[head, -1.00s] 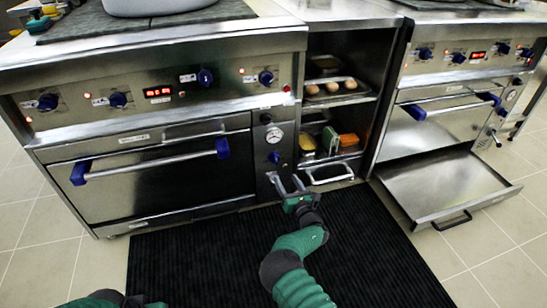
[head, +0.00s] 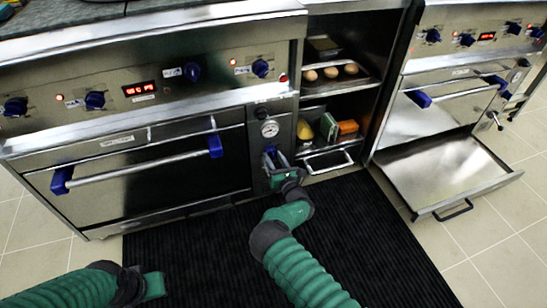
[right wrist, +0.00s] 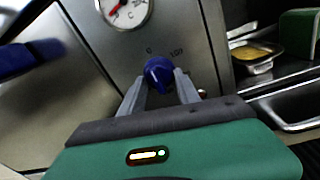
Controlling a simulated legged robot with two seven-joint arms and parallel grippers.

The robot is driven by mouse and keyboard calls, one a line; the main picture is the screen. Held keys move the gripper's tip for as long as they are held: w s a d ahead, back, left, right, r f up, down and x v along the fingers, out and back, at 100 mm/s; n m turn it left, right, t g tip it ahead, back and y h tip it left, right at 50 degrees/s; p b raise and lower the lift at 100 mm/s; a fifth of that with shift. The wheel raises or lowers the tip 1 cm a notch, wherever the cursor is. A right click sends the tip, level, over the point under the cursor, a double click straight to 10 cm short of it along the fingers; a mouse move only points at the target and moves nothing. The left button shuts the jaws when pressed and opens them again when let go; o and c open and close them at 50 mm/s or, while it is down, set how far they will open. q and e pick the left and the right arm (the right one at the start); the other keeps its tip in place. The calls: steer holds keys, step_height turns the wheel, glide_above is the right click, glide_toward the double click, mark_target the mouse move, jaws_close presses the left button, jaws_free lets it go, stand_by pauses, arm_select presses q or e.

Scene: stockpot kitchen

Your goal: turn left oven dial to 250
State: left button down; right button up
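The left oven dial is a blue knob on the narrow steel panel right of the left oven door; it shows in the right wrist view (right wrist: 159,72), with printed marks above it, one seeming to read 100. My right gripper (head: 277,160) is at this dial in the head view. In the right wrist view its two grey fingers (right wrist: 161,88) stand apart, one each side of the knob; I cannot tell whether they touch it. My left gripper (head: 152,286) shows only in part at the bottom left, its fingers not readable.
A round gauge (head: 270,128) sits above the dial. The left oven door handle (head: 140,165) juts out to the left. Open shelves with eggs (head: 330,72) and food pans are to the right. The right oven's lower drawer (head: 447,170) stands open. A black mat (head: 345,225) covers the floor.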

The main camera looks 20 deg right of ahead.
jaws_close()
